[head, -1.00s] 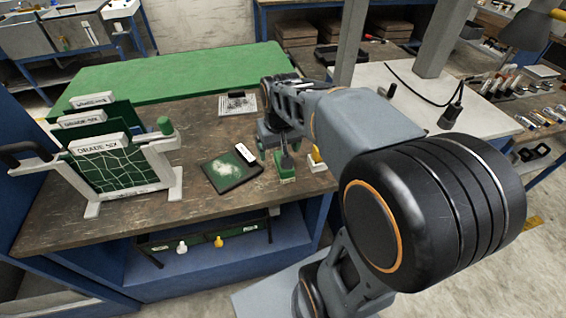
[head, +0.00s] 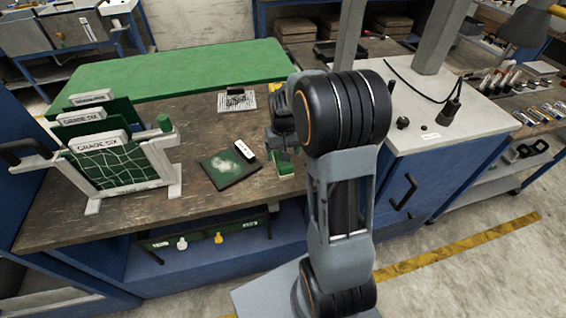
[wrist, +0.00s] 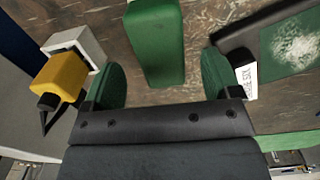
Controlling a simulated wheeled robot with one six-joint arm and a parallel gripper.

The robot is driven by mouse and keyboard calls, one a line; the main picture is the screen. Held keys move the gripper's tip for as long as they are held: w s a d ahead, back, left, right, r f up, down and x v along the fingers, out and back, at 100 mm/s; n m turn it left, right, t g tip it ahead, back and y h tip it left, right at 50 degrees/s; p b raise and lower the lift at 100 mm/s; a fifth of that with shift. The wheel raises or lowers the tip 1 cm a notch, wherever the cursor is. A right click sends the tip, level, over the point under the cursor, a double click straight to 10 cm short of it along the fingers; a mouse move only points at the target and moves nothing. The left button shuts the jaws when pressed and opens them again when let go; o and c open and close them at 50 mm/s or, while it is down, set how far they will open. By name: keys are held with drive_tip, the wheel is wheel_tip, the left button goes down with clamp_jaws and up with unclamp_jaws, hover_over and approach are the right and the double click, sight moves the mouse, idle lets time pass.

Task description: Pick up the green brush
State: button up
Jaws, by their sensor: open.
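The green brush, seen as a green block (wrist: 160,40), lies on the worktable between and ahead of my fingers in the wrist view. Its lower part also shows in the head view (head: 285,171), under my gripper (head: 284,146). In the wrist view my gripper (wrist: 160,75) is open, with one green-padded finger on each side of the block. I see gaps between the block and both pads. I cannot tell how far the fingertips are above the table. In the head view my arm hides most of the gripper.
A yellow piece (wrist: 58,76) with a white block (wrist: 76,46) is close beside my left finger. A dark slate with a chalk smudge (head: 222,175) and a white-labelled piece (head: 245,150) lie left of the brush. A rack of green boards (head: 105,160) stands further left.

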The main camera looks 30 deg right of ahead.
drive_tip(key=shift+w+f+p, duration=0.1)
drive_tip(key=shift+f+p, duration=0.35)
drive_tip(key=shift+f, duration=2.25)
drive_tip(key=shift+c, duration=0.5)
drive_tip(key=c, duration=1)
drive_tip(key=shift+o, duration=0.2)
drive_tip(key=shift+r, duration=0.1)
drive_tip(key=shift+r, duration=0.25)
wheel_tip(320, 180, up, 2)
drive_tip(key=shift+r+b, duration=0.1)
drive_tip(key=shift+b, duration=0.3)
drive_tip(key=s+a+r, duration=0.2)
drive_tip(key=r, duration=0.1)
drive_tip(key=s+a+r, duration=0.1)
drive_tip(key=r, duration=0.1)
drive_tip(key=shift+s+r, duration=0.1)
drive_tip(key=shift+r, duration=0.05)
drive_tip(key=s+a+r+b, duration=0.1)
drive_tip(key=s+a+r, duration=0.4)
drive_tip(key=s+a, duration=0.1)
drive_tip(key=shift+s+a+b, duration=0.15)
drive_tip(key=shift+s+b, duration=0.2)
drive_tip(key=shift+s, duration=0.3)
